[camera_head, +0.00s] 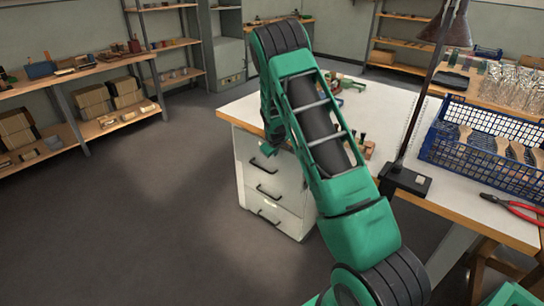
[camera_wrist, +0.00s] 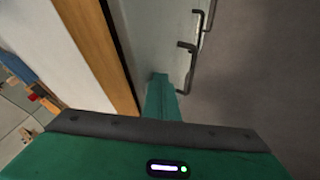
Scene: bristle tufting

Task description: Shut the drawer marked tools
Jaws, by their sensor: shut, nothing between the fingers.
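A pale drawer unit (camera_head: 300,195) stands under the near left end of the workbench, with three dark bar handles on its front. The top drawer's front (camera_head: 250,158) is partly hidden by my arm. No drawer marking is readable, so I cannot tell which one is marked tools. No drawer clearly stands out from the unit. My gripper (camera_wrist: 158,80) is shut and empty, pointing down at the pale drawer front (camera_wrist: 152,35), close to a dark handle (camera_wrist: 187,66); I cannot tell whether it touches.
The workbench's wooden edge (camera_wrist: 100,45) runs close beside my gripper. On the workbench (camera_head: 235,107) are a blue crate (camera_head: 475,160), a lamp base (camera_head: 405,181) and red pliers (camera_head: 515,205). The floor (camera_head: 150,215) left of the drawers is clear. Shelves (camera_head: 85,68) stand along the left wall.

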